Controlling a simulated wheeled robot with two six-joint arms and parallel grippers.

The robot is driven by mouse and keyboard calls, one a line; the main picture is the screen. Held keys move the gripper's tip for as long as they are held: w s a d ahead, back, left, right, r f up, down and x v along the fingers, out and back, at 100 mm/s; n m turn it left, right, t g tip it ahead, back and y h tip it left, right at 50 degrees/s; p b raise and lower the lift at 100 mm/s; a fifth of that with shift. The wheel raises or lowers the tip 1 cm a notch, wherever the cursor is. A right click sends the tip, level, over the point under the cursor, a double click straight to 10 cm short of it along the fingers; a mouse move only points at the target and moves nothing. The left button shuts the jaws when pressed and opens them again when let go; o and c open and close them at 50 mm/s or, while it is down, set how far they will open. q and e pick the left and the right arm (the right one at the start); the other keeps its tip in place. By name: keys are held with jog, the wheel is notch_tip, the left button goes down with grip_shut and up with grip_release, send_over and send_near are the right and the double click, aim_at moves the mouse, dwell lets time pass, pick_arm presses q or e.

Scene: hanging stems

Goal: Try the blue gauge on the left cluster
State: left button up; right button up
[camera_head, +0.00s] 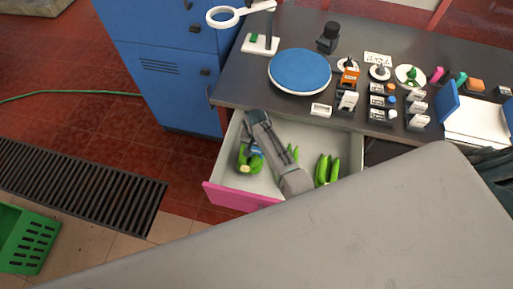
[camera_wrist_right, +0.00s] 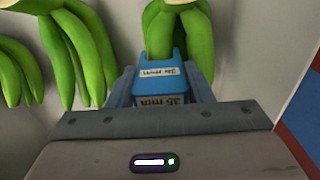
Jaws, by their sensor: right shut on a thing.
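The left cluster (camera_head: 250,163) of green fruit is in the left part of the open drawer in the head view. My right gripper (camera_head: 257,150) is at this cluster, partly hidden by my own arm. In the wrist view the right gripper (camera_wrist_right: 160,88) is shut on the blue gauge (camera_wrist_right: 165,68), which carries a white label and a "35 mm" mark. A green finger (camera_wrist_right: 160,35) of the fruit comes down to the gauge's top and its lower end is hidden there. I cannot tell how deep it sits. My left gripper is not in view.
More green clusters (camera_head: 327,169) are in the drawer with the pink front (camera_head: 235,198); others hang at left in the wrist view (camera_wrist_right: 75,45). The dark counter holds a round blue plate (camera_head: 299,71), a magnifier (camera_head: 224,16) and several small labelled items (camera_head: 382,101).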

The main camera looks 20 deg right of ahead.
jog(key=shift+f, duration=0.15)
jog(key=shift+r+p, duration=0.2)
jog(key=shift+p, duration=0.4)
dwell(1.7)
jog(key=shift+s+f, duration=0.1)
jog(key=shift+f, duration=0.15)
dwell(0.9)
jog(key=shift+r+p, duration=1.4)
jog(key=shift+r, duration=2.85)
